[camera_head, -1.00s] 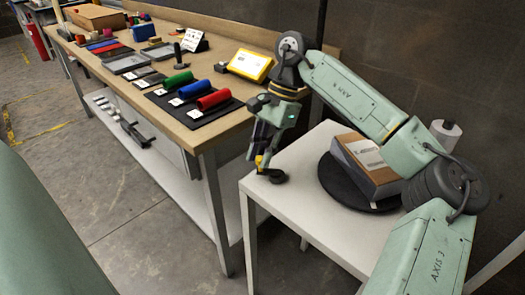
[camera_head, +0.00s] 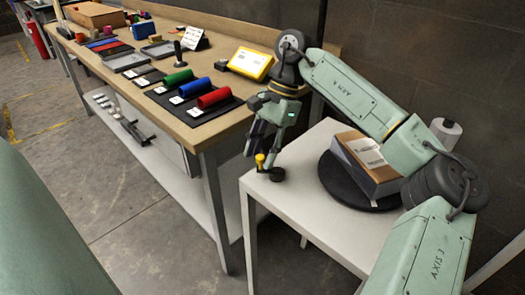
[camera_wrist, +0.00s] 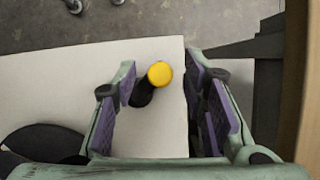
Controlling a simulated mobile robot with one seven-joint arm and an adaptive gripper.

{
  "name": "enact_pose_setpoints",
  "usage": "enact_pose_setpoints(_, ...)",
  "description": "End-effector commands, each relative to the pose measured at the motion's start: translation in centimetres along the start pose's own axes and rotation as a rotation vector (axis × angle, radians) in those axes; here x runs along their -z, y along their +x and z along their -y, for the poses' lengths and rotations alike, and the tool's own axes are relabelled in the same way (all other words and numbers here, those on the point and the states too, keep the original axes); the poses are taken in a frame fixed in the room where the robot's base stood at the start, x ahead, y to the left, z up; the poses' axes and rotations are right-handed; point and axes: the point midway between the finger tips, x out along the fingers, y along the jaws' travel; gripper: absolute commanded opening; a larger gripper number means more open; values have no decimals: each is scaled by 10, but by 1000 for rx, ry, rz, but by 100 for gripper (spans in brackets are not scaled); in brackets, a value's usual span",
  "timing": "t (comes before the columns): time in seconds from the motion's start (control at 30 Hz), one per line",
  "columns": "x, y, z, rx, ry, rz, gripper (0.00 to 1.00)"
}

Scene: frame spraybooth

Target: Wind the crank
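The crank has a yellow knob (camera_head: 260,160) on a dark arm and a round black base (camera_head: 277,174). It stands at the near left corner of the white table (camera_head: 330,226). In the wrist view the yellow knob (camera_wrist: 159,73) and the dark crank arm (camera_wrist: 142,93) show between the two finger pads, with a gap on each side. My gripper (camera_head: 263,147) points down at the crank, and its fingers (camera_wrist: 166,98) are spread and hold nothing. How far the fingertips are above the knob is hard to tell.
A box (camera_head: 366,160) sits on a black round turntable (camera_head: 341,193) to the right, under my arm. A paper roll (camera_head: 446,130) stands behind. The long wooden bench (camera_head: 226,121) at left carries coloured rolls and a yellow-framed screen (camera_head: 250,64).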

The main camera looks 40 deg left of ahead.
Motion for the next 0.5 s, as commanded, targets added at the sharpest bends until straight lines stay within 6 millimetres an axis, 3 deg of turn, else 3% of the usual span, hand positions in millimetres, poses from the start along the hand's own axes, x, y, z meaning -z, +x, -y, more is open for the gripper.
enact_pose_setpoints(0.17, 0, -15, 1, 2, 1, -2, 39)
enact_pose_setpoints(0.5, 0, -87, 1, 2, 2, -1, 39)
